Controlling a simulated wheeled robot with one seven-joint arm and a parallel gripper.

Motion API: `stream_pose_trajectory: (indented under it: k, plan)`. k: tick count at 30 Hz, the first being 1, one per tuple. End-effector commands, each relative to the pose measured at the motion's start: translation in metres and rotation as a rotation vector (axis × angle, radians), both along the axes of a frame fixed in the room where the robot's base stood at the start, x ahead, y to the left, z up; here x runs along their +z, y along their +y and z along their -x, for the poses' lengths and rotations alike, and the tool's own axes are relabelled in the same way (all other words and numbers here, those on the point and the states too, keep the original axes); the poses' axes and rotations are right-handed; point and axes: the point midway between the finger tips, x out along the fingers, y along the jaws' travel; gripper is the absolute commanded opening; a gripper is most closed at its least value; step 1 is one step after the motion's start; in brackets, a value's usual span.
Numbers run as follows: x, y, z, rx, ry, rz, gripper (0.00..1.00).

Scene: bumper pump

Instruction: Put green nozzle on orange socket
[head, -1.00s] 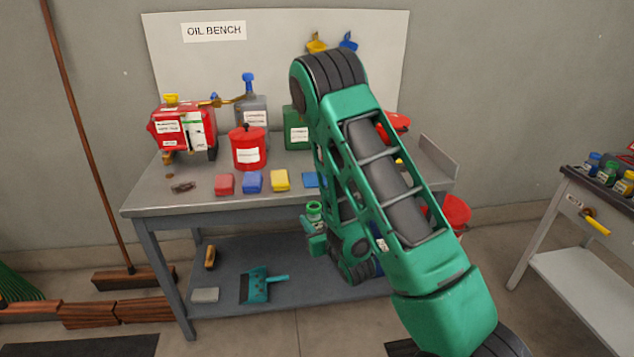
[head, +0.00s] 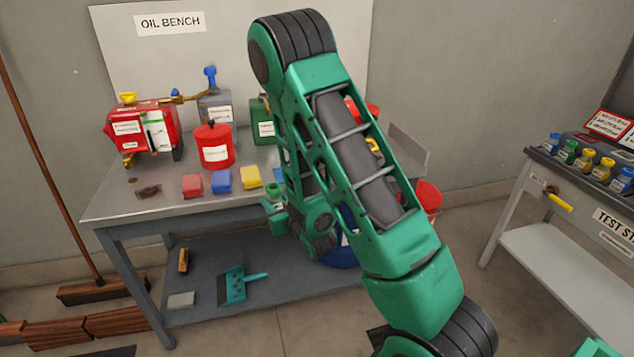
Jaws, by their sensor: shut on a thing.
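My gripper (head: 271,207) is in front of the oil bench's front edge, low beside my folded arm. It is shut on a small green nozzle (head: 273,189), which stands up from the jaws. The jaws are small in the picture and partly hidden by the nozzle and my arm. I cannot make out an orange socket in the head view.
The oil bench (head: 120,207) carries a red can (head: 214,146), a red machine (head: 128,127) and coloured blocks. At right, the test stand (head: 545,178) holds several blue, green and yellow capped pieces. Open floor lies between. A broom (head: 92,290) leans at left.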

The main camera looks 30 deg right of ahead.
Motion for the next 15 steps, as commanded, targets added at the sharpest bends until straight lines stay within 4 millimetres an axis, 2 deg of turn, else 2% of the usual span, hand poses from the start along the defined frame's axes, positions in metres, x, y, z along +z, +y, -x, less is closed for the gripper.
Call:
stream_pose_trajectory:
  k: [1,4,9,12,15]
  plan:
    - [0.018,-0.003,-0.007,-0.011,-0.006,0.002,0.07]
    - [0.039,-0.013,-0.015,-0.055,0.015,-0.003,0.02]
    - [0.092,-0.041,-0.024,-0.159,-0.001,-0.002,0.00]
    - [0.118,-0.056,-0.024,-0.214,-0.017,-0.005,0.00]
    - [0.134,-0.065,-0.024,-0.251,-0.025,-0.008,0.00]
